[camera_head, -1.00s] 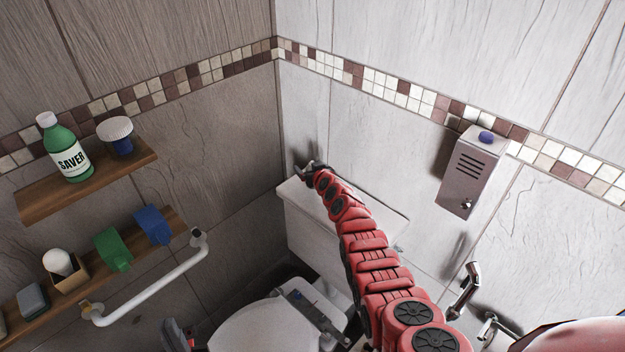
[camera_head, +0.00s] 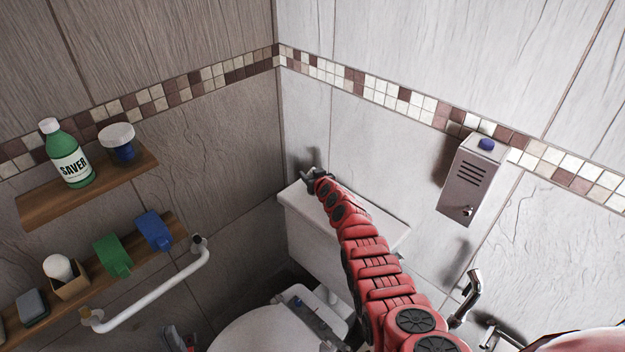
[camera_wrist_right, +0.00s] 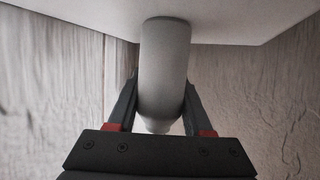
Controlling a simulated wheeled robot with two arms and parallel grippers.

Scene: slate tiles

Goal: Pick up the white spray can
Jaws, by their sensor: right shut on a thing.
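The white spray can (camera_wrist_right: 165,72) is between the two fingers of my right gripper (camera_wrist_right: 160,90) in the right wrist view. The gripper is shut on it. One end of the can meets or nearly meets a pale flat surface; I cannot tell whether they touch. In the head view, my right gripper (camera_head: 313,174) is at the far left end of the toilet tank lid (camera_head: 370,215), near the wall corner. The can cannot be made out there.
Two wooden shelves on the left wall hold a green bottle (camera_head: 68,155), a blue jar with a white lid (camera_head: 118,142) and other items. A white grab rail (camera_head: 155,290) is below. A metal dispenser (camera_head: 474,180) hangs on the right wall.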

